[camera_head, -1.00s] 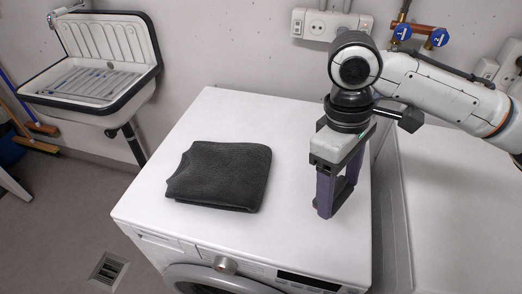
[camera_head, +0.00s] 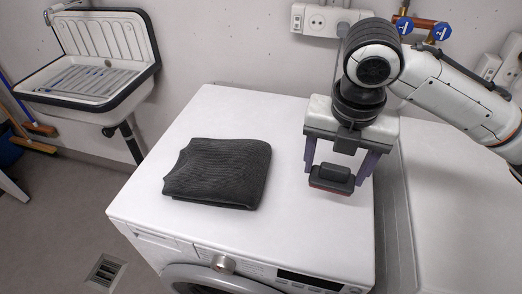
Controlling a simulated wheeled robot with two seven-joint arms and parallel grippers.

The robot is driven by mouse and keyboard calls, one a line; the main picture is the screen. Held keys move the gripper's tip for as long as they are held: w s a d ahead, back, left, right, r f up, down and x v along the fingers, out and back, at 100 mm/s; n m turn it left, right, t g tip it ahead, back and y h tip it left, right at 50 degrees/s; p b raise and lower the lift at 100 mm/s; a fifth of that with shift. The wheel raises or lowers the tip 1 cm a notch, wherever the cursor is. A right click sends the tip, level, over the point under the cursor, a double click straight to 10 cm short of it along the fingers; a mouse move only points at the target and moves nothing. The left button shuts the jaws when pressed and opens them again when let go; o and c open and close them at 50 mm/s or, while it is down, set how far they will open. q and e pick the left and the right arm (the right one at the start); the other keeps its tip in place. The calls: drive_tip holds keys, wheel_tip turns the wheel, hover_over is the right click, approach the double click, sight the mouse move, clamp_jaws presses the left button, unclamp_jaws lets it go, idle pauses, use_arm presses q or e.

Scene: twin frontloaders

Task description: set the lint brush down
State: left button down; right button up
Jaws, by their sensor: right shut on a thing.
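The lint brush (camera_head: 331,180) is a small dark block with a red strip along its lower edge. It sits between the two purple fingers of my right gripper (camera_head: 336,175), at the right side of the white washing machine's top (camera_head: 235,240). The gripper points down and is shut on the brush. I cannot tell whether the brush touches the machine's top. My left gripper is not in view.
A folded dark cloth (camera_head: 218,172) lies on the machine's top, left of the brush, with bare white surface between them. A second white machine (camera_head: 455,200) stands to the right across a narrow gap. A wall sink (camera_head: 95,75) is at the back left.

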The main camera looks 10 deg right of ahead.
drive_tip(key=shift+n, duration=0.4)
drive_tip(key=shift+f, duration=0.2)
wheel_tip(320, 180, down, 10)
drive_tip(key=shift+r+b, duration=0.2)
drive_tip(key=shift+b, duration=0.2)
drive_tip(key=shift+f, duration=0.1)
drive_tip(key=o, duration=1.1)
drive_tip(key=shift+c, duration=0.2)
drive_tip(key=r, duration=0.4)
drive_tip(key=s+r, duration=0.1)
drive_tip(key=r, duration=0.3)
drive_tip(key=r+p, duration=0.1)
drive_tip(key=r, duration=0.3)
drive_tip(key=shift+s+a, duration=0.3)
drive_tip(key=shift+a, duration=0.1)
